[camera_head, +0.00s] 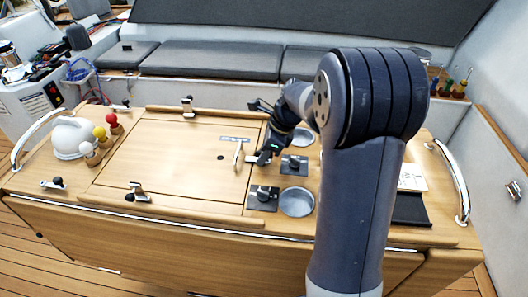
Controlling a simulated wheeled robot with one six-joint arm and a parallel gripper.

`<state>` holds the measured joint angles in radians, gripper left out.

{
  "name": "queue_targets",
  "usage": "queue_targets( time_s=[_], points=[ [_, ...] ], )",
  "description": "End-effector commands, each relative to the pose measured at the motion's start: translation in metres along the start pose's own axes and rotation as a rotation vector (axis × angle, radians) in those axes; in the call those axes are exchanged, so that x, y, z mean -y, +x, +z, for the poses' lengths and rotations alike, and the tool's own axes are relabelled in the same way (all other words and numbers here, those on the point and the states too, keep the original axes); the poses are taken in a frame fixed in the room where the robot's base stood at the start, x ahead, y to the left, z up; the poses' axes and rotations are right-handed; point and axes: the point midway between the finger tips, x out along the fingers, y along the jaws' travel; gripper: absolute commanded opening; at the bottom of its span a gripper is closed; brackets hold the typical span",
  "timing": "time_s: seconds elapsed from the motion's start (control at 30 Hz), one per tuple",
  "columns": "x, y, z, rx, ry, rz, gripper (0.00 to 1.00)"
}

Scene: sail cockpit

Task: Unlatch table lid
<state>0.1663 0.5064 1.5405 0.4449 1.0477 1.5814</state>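The table lid (165,160) is a square wooden panel lying flat and closed in the middle of the wooden table. A small metal latch with a dark knob (187,108) stands at its far edge. Another similar latch (138,192) sits at its near edge. A pale upright handle-like piece (238,155) stands near the lid's right edge. My dark gripper (263,157) points down at that right edge, close beside this piece, by a small metal part that it partly hides. I cannot tell whether the gripper touches it, or how far the fingers are apart.
Dark square plates with fittings (263,198) and round metal recesses (297,201) lie right of the lid. A white dome (72,137) and several colored balls (99,133) stand at left. Metal rails (452,180) flank the table. Grey cushions (212,60) line the back. My arm hides part of the right side.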

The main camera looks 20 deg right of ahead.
Motion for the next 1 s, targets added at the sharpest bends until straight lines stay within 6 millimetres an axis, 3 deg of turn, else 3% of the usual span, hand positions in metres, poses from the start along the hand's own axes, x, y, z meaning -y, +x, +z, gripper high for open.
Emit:
queue_targets(
  time_s=[0.37,0.73,1.0],
  points=[
    [0.0,-0.0004,0.0,0.0,0.0,0.0,0.0],
    [0.0003,-0.0017,0.0005,0.0,-0.046,0.019,0.0],
    [0.0003,-0.0028,0.0011,0.0,-0.209,0.089,0.0]
  ],
)
